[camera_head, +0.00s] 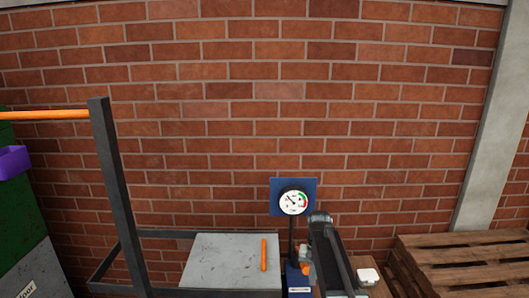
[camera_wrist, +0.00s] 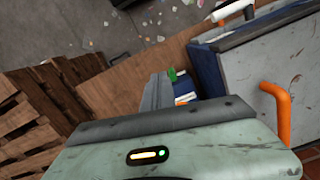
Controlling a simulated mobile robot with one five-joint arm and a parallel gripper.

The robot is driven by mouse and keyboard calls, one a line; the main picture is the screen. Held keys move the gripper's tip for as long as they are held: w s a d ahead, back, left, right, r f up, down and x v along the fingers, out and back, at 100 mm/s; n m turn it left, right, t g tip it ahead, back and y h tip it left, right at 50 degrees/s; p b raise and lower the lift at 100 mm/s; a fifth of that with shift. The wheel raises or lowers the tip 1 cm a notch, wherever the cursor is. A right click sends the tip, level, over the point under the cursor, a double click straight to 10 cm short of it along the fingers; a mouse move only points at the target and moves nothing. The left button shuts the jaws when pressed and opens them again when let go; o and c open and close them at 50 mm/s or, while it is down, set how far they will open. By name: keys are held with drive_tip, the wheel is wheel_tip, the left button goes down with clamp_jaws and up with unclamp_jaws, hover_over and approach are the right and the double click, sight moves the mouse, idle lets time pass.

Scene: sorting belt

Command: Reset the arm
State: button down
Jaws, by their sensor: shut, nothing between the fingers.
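My gripper (camera_wrist: 157,93) shows in the wrist view as a narrow grey shape beyond the pale housing in the foreground. It is shut, and I see nothing held in it. The housing carries a small yellow light and a green dot. It hides much of the lower part of that view. In the head view my gripper cannot be made out clearly.
A grey panel (camera_head: 225,270) with an orange handle (camera_head: 264,255) stands low in the head view. A gauge (camera_head: 293,202) is on a blue plate beside it. Wooden pallets (camera_head: 465,265) lie at the right. A brick wall (camera_head: 300,100) closes the back.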

drive_tip(key=s+f+n+t+b, duration=0.1)
drive_tip(key=s+f+n+b, duration=0.1)
drive_tip(key=s+f+b, duration=1.5)
wheel_tip(320, 180, down, 2)
drive_tip(key=shift+s+a+f+b, duration=0.1)
drive_tip(key=shift+s+a+b, duration=0.3)
drive_tip(key=shift+b, duration=0.25)
